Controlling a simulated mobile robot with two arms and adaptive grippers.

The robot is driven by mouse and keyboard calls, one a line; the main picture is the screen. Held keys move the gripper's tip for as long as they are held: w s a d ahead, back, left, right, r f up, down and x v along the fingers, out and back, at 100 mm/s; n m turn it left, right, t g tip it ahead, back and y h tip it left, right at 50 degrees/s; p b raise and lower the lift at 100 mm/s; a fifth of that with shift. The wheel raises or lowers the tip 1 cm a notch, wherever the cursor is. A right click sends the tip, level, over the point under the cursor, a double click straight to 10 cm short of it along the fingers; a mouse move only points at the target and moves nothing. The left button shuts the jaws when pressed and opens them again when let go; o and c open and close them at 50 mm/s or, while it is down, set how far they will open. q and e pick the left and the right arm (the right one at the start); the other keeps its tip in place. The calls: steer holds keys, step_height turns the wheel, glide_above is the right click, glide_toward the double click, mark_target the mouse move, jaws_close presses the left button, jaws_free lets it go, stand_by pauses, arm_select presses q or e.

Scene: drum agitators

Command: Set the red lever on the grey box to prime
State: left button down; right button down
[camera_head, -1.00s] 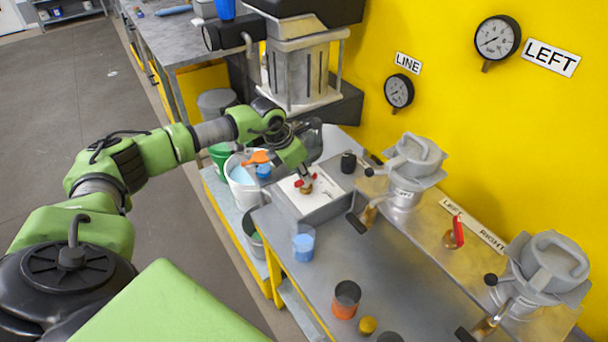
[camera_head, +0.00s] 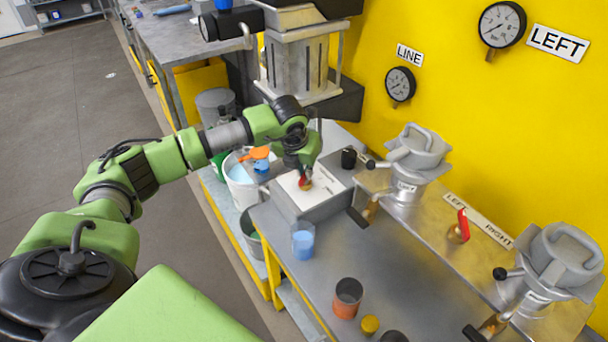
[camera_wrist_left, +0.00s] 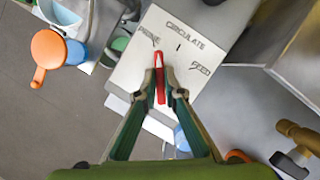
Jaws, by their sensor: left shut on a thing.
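The grey box (camera_head: 325,207) with a white top plate stands on the bench, below and left of the LINE gauge. Its red lever (camera_wrist_left: 158,68) shows in the left wrist view between my fingers, its tip beside the word PRIME (camera_wrist_left: 150,35). CIRCULATE (camera_wrist_left: 185,34) and FEED (camera_wrist_left: 200,69) are printed further right. My left gripper (camera_wrist_left: 161,88) is shut on the red lever from above. In the head view my left gripper (camera_head: 304,178) hides part of the lever. My right gripper is not in view.
Another red lever (camera_head: 463,225) stands on the metal ledge between the two hoppers. A white bucket (camera_head: 240,182) with an orange scoop is left of the box.

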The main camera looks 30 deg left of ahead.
arm_select(q)
steer(key=shift+n+y+b, duration=0.4)
steer(key=shift+n+b, duration=0.1)
steer(key=shift+n, duration=0.4)
steer(key=c, duration=2.1)
jaws_free()
steer(key=shift+c, duration=0.2)
steer(key=shift+r, duration=0.1)
steer(key=v, duration=1.2)
